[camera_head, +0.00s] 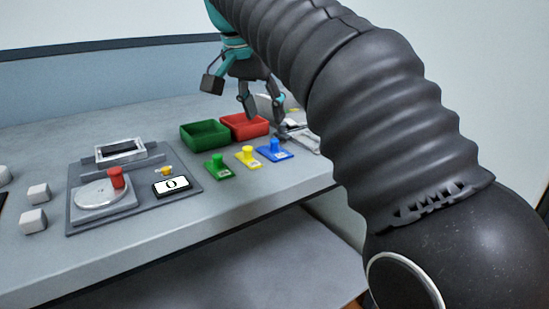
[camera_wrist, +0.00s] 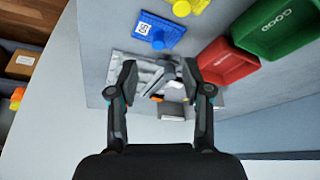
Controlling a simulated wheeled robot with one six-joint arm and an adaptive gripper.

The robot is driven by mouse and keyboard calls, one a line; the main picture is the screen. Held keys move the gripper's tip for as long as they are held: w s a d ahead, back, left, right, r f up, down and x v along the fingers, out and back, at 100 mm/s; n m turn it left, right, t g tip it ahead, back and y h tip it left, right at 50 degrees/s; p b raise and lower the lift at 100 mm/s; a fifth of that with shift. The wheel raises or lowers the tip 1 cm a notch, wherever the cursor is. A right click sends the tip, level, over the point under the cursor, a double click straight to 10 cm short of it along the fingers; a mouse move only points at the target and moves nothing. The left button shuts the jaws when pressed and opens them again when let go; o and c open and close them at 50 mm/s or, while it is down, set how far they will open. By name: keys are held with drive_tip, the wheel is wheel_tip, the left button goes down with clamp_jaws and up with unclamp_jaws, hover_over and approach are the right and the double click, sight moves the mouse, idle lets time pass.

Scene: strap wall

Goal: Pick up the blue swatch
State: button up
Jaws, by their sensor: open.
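The blue swatch (camera_head: 270,155) is a flat plate with a round knob and a small white label. It lies on the grey bench at the right end of a row of swatches. It also shows in the wrist view (camera_wrist: 166,28), near the top, beyond my fingertips. My gripper (camera_head: 261,108) is open with nothing between its fingers, above the back of the bench, behind the swatch and near the red bin. In the wrist view my two fingers (camera_wrist: 158,80) stand well apart, with the swatch clear of them.
Yellow (camera_head: 246,157) and green (camera_head: 217,167) swatches lie left of the blue one. Red (camera_head: 240,130) and green (camera_head: 204,135) open bins stand behind the row. Grey metallic parts (camera_wrist: 145,72) lie by the blue swatch. A device with a dial (camera_head: 102,196) stands left.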

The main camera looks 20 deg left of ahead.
sight(274, 141)
drive_tip(key=shift+b+x, duration=1.1)
drive_tip(key=shift+x, duration=2.8)
drive_tip(key=shift+s+d, duration=0.1)
drive_tip(key=shift+d, duration=0.05)
clamp_jaws()
